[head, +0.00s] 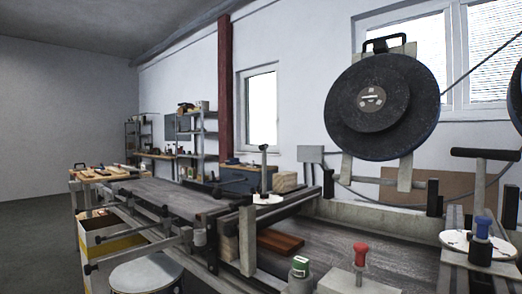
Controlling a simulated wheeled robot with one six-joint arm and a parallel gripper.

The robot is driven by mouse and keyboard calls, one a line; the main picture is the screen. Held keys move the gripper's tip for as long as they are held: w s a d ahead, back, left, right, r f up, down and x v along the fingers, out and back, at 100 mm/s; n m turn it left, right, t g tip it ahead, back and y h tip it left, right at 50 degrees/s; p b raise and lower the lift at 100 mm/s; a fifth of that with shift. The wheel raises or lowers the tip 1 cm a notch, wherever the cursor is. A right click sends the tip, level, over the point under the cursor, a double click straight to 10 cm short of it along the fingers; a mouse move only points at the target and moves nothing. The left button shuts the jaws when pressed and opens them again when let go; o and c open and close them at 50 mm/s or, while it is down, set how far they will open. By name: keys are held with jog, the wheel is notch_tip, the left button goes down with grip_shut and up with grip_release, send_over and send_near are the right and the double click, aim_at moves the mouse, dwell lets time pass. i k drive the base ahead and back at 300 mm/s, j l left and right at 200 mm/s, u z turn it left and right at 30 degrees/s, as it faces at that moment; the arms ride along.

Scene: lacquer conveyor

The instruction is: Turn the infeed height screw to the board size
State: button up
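Two upright screws with T-handles and round white dials show on the conveyor machine; I cannot tell which is the infeed one. The near T-handle (485,154) is black, at the right, above a white dial (455,240) with marks too small to read. A blue knob (483,227) stands in front of that dial. The far T-handle (264,149) is smaller, left of centre, above another white dial (257,199). A reddish-brown board (281,242) lies flat on the grey conveyor bed (335,250). My gripper is not in view.
A large black disc (382,105) stands upright above the bed. A red knob (361,251) on a grey box and a green-topped knob (300,264) are at the near edge. A round stool (146,273) stands lower left. Open floor (38,230) lies at far left.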

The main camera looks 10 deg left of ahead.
aim_at(263, 148)
jog(key=i+j+z, duration=0.1)
jog(key=j+z, duration=0.15)
jog(key=j, duration=0.85)
jog(key=j+z, duration=0.3)
jog(key=j, duration=0.8)
jog(key=i+l+u, duration=0.1)
jog(key=i+l, duration=0.15)
jog(key=i, duration=0.15)
